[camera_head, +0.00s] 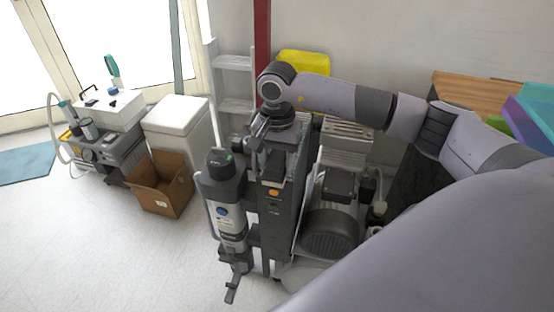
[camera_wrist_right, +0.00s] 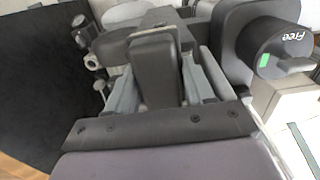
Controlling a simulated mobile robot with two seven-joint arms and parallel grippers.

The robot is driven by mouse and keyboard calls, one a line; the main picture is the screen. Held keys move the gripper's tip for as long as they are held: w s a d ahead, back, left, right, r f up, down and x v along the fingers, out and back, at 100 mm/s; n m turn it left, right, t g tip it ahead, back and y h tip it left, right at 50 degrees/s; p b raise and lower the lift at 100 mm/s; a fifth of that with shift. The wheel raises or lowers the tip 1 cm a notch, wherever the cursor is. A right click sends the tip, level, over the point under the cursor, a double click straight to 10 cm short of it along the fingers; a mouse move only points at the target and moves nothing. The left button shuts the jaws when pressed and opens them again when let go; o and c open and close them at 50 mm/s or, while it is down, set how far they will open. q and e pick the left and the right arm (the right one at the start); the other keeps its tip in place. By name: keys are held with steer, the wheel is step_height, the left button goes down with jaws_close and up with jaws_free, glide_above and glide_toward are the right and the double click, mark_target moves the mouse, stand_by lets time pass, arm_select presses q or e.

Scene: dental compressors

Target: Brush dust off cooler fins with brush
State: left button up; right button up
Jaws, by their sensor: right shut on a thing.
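My right gripper (camera_head: 268,142) points down at the top of a tall dark upright unit (camera_head: 273,205) of the compressor. In the right wrist view the gripper (camera_wrist_right: 160,85) is shut on a dark, blocky thing (camera_wrist_right: 155,72) between its two grey fingers. I cannot tell whether this is the brush; its lower end is hidden. A pale block with ribs or slots (camera_head: 346,135) stands behind the compressor motor (camera_head: 331,230). I cannot tell for certain which part is the cooler fins, and no dust can be made out. My left gripper is not in view.
A grey filter cylinder with a black cap (camera_head: 226,205) stands close left of the dark unit; its cap (camera_wrist_right: 275,45) shows in the wrist view. An open cardboard box (camera_head: 162,185), a white bin (camera_head: 178,118) and a wooden surface (camera_head: 470,92) are around. Floor at lower left is free.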

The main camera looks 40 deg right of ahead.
steer(key=shift+f+b, duration=0.3)
steer(key=shift+f, duration=0.1)
steer(key=shift+w+d+b, duration=0.4)
steer(key=shift+w+d, duration=0.15)
steer(key=shift+d, duration=0.05)
steer(key=shift+w+d+r, duration=0.1)
steer(key=shift+w+d, duration=0.5)
steer(key=shift+d, duration=0.1)
steer(key=shift+w+d+b, duration=0.6)
steer(key=shift+d+b, duration=0.05)
steer(key=shift+w+d+b, duration=0.3)
steer(key=shift+w+d, duration=0.55)
steer(key=shift+d, duration=0.15)
steer(key=shift+w+d+b, duration=0.3)
steer(key=shift+w+d, duration=0.5)
steer(key=shift+d, duration=0.2)
steer(key=shift+w+d+f+b, duration=0.2)
steer(key=shift+w+d+b, duration=0.25)
steer(key=shift+w+d, duration=0.75)
